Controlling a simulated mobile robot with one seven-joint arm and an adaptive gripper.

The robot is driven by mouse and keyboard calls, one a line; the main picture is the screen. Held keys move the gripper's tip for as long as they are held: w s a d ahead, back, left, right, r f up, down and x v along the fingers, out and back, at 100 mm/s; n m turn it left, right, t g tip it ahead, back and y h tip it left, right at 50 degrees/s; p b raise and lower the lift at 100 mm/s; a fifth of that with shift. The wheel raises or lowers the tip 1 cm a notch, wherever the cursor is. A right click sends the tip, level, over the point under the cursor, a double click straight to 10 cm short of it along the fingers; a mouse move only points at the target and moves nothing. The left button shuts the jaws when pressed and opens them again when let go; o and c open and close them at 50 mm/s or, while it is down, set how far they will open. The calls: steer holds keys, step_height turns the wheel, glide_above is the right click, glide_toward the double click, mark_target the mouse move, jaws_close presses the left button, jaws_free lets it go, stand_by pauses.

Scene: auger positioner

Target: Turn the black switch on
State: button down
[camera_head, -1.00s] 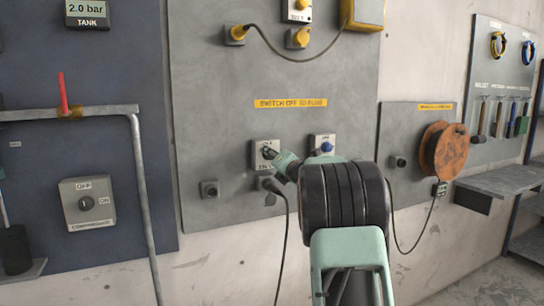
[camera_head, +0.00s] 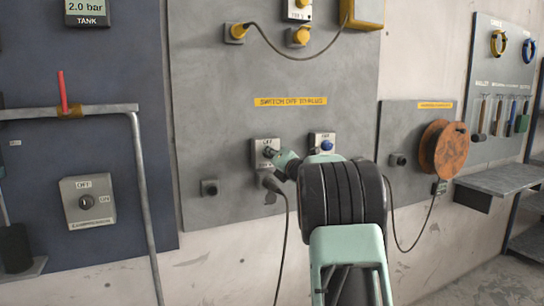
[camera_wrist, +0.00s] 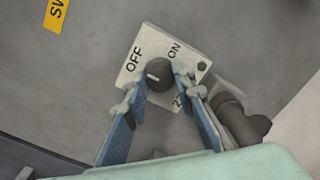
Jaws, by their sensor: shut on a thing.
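The black switch (camera_wrist: 158,73) is a round knob on a pale square box marked OFF and ON, which also shows on the grey wall panel in the head view (camera_head: 264,150). A short white mark shows on the knob's face; I cannot tell clearly which label it points to. My gripper (camera_wrist: 158,84) is shut on the knob, with one blue-padded finger on each side. In the head view my arm comes from the lower right, and my gripper partly covers the box.
A dark plug (camera_wrist: 240,117) sits beside the box, and its cable hangs down in the head view. A similar box with a blue knob (camera_head: 327,146) is to the right. Another black knob (camera_head: 86,202) is on the compressor box at left. An orange reel (camera_head: 445,150) hangs further right.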

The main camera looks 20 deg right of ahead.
steer(key=shift+r+m+g+y+p, duration=0.15)
steer(key=shift+m+y+p, duration=0.1)
steer(key=shift+m+p, duration=3.2)
steer(key=shift+f+m+g+y+p, duration=0.2)
steer(key=shift+m+p, duration=1.6)
steer(key=shift+m, duration=3.25)
steer(key=c, duration=1.6)
jaws_free()
steer(key=shift+s, duration=0.15)
